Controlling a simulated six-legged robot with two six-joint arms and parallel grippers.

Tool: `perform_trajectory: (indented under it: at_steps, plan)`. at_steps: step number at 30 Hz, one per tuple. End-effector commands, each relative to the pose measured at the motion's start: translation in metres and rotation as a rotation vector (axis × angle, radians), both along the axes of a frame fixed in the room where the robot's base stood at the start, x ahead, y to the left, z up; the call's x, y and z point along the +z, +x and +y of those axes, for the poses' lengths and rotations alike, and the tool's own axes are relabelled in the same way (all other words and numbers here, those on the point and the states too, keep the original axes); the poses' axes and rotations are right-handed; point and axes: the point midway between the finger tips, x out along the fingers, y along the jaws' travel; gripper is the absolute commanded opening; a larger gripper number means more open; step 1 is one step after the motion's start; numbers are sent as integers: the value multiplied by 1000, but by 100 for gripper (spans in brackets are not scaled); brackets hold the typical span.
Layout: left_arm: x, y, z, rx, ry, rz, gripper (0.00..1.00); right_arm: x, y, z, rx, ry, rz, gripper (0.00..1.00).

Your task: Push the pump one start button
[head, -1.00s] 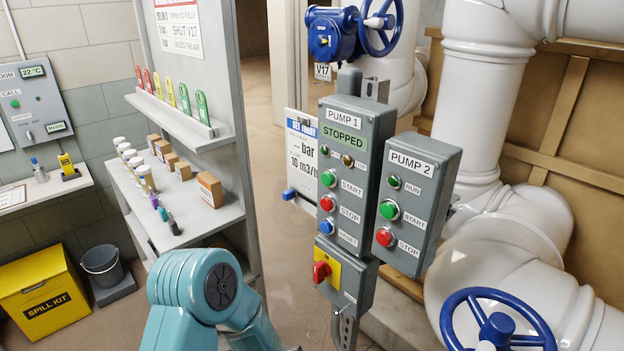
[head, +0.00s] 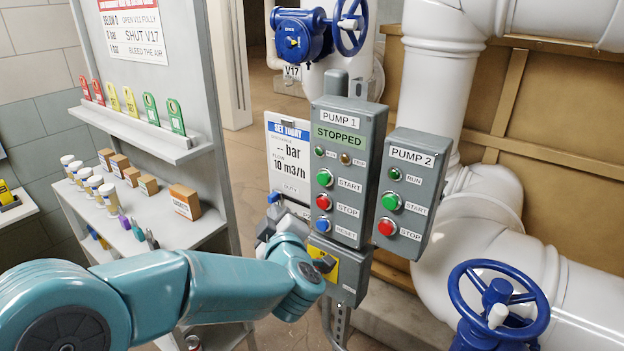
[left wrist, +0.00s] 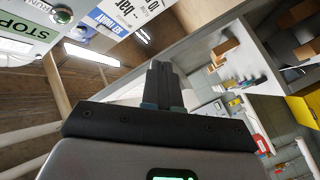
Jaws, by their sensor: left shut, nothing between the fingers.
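The pump 1 box (head: 345,165) shows STOPPED on its green display (head: 341,140). Its green START button (head: 324,178) sits above the red STOP button (head: 323,202) and the blue RESET button (head: 322,225). My left arm reaches in from the left, its wrist low in front of the box. My left gripper (head: 270,224) is left of and below START, apart from it and partly hidden. In the left wrist view, my left gripper's fingers (left wrist: 160,85) are together and empty. A green round part (left wrist: 62,15) of the panel shows at upper left there.
The pump 2 box (head: 410,195), with its own green START button (head: 391,201), stands close on the right. The setpoint board (head: 288,150) is at the left. My wrist partly covers the yellow switch plate (head: 320,248). A blue handwheel (head: 497,300) stands at lower right.

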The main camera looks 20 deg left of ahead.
Motion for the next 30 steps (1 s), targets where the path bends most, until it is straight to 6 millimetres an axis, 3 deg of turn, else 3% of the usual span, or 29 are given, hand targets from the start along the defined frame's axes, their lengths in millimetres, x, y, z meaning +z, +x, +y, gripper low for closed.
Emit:
perform_trajectory:
  at_steps: [3, 6, 19, 30]
  plan:
    - [18, -2, -14, -24, -7, -31, 0, 2, 0, 0, 0, 0, 0, 43]
    - [24, -2, -22, -37, -8, -40, 0, 2, 0, 0, 0, 0, 0, 43]
    - [24, -1, -24, -43, -7, -40, 0, 4, 0, 0, 0, 0, 0, 43]
    - [27, 41, -37, -43, -6, -38, 0, 27, 0, 0, 0, 0, 0, 43]
